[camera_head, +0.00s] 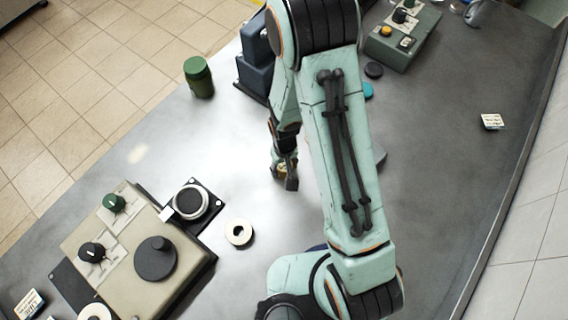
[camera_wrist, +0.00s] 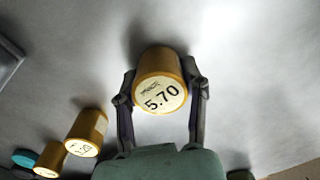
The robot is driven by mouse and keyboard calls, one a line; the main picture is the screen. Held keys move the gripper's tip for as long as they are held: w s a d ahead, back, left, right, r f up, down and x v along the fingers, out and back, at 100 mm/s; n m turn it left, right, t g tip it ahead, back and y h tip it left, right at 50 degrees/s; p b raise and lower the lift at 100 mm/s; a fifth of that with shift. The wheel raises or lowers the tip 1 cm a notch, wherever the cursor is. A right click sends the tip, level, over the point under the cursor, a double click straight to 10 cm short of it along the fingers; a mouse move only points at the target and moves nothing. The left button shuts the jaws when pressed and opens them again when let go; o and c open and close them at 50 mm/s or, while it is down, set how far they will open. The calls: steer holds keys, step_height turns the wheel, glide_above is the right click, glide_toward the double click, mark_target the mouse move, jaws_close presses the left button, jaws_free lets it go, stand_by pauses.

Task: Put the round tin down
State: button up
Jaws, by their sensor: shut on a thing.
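The round tin (camera_wrist: 157,68) is a gold cylinder with a pale end label reading "5.70". In the wrist view my gripper (camera_wrist: 162,88) has one finger on each side of it, shut on it. In the head view my gripper (camera_head: 285,175) is over the middle of the grey table, and only a small yellowish part of the tin (camera_head: 281,168) shows there. The arm and fingers hide the rest. A dark shadow lies beside the tin on the table; I cannot tell whether the tin touches the surface.
Other gold tins (camera_wrist: 86,132) (camera_wrist: 50,158) stand at the wrist view's lower left. A green jar (camera_head: 199,78), a beige control box (camera_head: 135,245), a black square fixture (camera_head: 191,201) and a pale ring (camera_head: 239,233) stand left of my arm. Table between jar and fixture is clear.

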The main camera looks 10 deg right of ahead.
steer(key=o, duration=1.2)
steer(key=shift+f, duration=0.1)
steer(key=shift+c, duration=0.2)
step_height(320, 180, up, 11)
steer(key=shift+w+r, duration=0.1)
steer(key=s+d+r+m, duration=0.1)
steer(key=s+d+r, duration=0.1)
steer(key=s+r, duration=0.4)
steer(key=s+d+r+m, duration=0.1)
steer(key=s+d+r, duration=0.1)
steer(key=s+r, duration=0.5)
steer(key=shift+s+d+y, duration=0.25)
steer(key=shift+s+y, duration=0.15)
steer(key=shift+s, duration=0.55)
steer(key=shift+r, duration=0.1)
